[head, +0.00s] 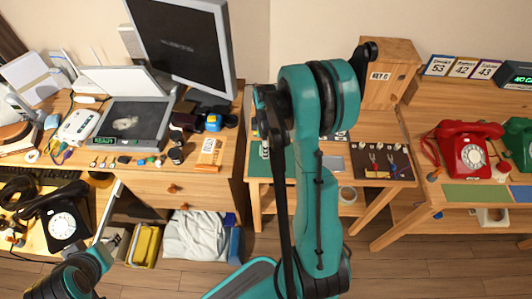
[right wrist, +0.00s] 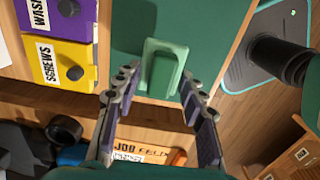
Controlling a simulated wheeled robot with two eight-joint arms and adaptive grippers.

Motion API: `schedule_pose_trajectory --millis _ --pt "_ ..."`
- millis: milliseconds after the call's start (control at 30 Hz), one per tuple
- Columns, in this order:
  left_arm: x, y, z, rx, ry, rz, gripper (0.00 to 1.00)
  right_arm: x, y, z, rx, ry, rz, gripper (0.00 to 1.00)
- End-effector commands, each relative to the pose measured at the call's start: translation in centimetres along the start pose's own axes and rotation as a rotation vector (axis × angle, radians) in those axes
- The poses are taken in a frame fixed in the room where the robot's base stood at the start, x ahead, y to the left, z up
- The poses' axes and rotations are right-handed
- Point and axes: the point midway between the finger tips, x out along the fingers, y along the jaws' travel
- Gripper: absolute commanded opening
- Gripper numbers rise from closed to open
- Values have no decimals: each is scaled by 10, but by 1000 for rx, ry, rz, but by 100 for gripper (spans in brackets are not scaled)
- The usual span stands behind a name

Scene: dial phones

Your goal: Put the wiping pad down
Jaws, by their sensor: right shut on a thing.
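The wiping pad, a green block with a raised grip (right wrist: 163,72), shows in the right wrist view over a dark green surface (right wrist: 207,22). My right gripper (right wrist: 160,84) has its fingers on either side of the pad and is shut on it. I cannot tell whether the pad touches the surface. In the head view my right arm hides this gripper and the pad.
In the right wrist view a yellow SCREWS box (right wrist: 58,65) and a purple box (right wrist: 70,22) stand left of the pad. In the head view a KEY C box (head: 388,75) stands at the back and a red phone (head: 468,150) on the right table.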

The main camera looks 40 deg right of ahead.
Motion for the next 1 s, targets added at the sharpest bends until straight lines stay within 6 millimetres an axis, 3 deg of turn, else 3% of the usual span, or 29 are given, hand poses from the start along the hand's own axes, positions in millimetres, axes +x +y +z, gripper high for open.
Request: schedule_pose_trajectory --millis 100,200,767,833,867,900,1000 --pt "11 0 8 0 0 0 42 23 0 0 0 0 0 9" --pt "14 0 10 0 0 0 42 33 0 0 0 0 0 9" --pt "21 0 15 0 0 0 42 43 -1 0 0 0 0 10" --pt "23 0 17 0 0 0 42 45 -1 0 0 0 -1 6" --pt "23 0 16 0 0 0 42 45 -2 0 0 0 -2 47" --pt "22 0 16 0 0 0 42 45 -2 0 1 0 -3 58" --pt "22 0 16 0 0 0 42 44 -2 0 0 0 -3 61"
